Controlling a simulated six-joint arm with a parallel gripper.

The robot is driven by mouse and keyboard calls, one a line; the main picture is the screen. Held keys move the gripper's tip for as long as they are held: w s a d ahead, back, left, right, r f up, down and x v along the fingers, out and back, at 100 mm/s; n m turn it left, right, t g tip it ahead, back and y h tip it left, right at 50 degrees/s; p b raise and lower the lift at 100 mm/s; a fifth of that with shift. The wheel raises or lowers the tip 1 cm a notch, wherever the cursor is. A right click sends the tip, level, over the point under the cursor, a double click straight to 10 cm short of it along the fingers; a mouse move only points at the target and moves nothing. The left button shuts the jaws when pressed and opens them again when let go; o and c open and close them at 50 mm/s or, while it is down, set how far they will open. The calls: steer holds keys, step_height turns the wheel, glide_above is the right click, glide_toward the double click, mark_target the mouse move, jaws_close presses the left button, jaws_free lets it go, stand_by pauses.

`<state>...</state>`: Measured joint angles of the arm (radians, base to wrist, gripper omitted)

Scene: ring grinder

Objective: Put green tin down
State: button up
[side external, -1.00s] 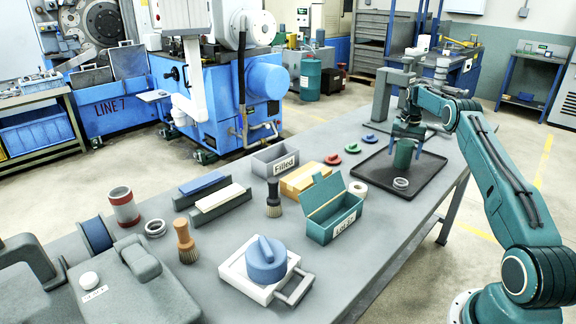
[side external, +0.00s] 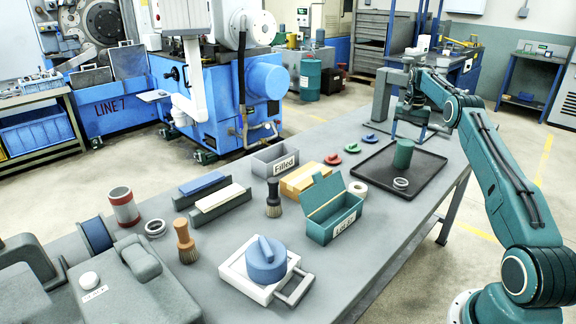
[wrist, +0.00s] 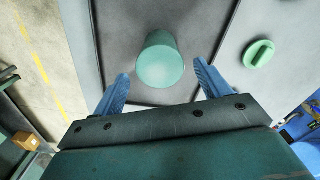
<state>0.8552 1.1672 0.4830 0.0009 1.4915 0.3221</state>
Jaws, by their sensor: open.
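The green tin (side external: 403,154) stands upright on the black tray (side external: 431,168), behind a small grey ring (side external: 401,183). In the wrist view the green tin (wrist: 160,62) shows from above, just ahead of and between the two blue fingers. My gripper (side external: 411,128) is open and above the tin, apart from it. In the wrist view my gripper (wrist: 158,85) has its fingers spread wide with nothing between their tips but the view of the tin and tray.
Red (side external: 333,159), green (side external: 353,147) and blue (side external: 370,138) knobs lie left of the tray. An open teal box (side external: 334,220), a white roll (side external: 357,189) and a grey "Filled" bin (side external: 275,160) stand further left. The tray's right part is bare.

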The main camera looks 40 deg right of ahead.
steer(key=w+a+r+n+t+h, duration=0.1)
steer(key=a+r+n, duration=0.2)
steer(key=a+r, duration=0.75)
steer(key=w+a+r+n+t, duration=0.1)
steer(key=w+a+r+n, duration=0.1)
steer(key=a+r, duration=0.85)
steer(key=s+a+r+n+t, duration=0.1)
steer(key=s+a+n, duration=0.1)
steer(key=s+a, duration=0.7)
steer(key=s+a+r+n+t, duration=0.1)
steer(key=s+a+r+n, duration=0.3)
steer(key=a, duration=0.8)
steer(key=s+a+f+n, duration=0.1)
steer(key=s+a+f, duration=0.1)
steer(key=s, duration=0.3)
steer(key=s+a+f+t, duration=0.1)
steer(key=s+a+f, duration=0.2)
steer(key=s+f, duration=0.1)
steer(key=s+a+f+n+y, duration=0.1)
steer(key=s+a+f, duration=0.2)
steer(key=s, duration=0.3)
steer(key=shift+s+f+n+t, duration=0.3)
steer(key=shift+s+f, duration=0.05)
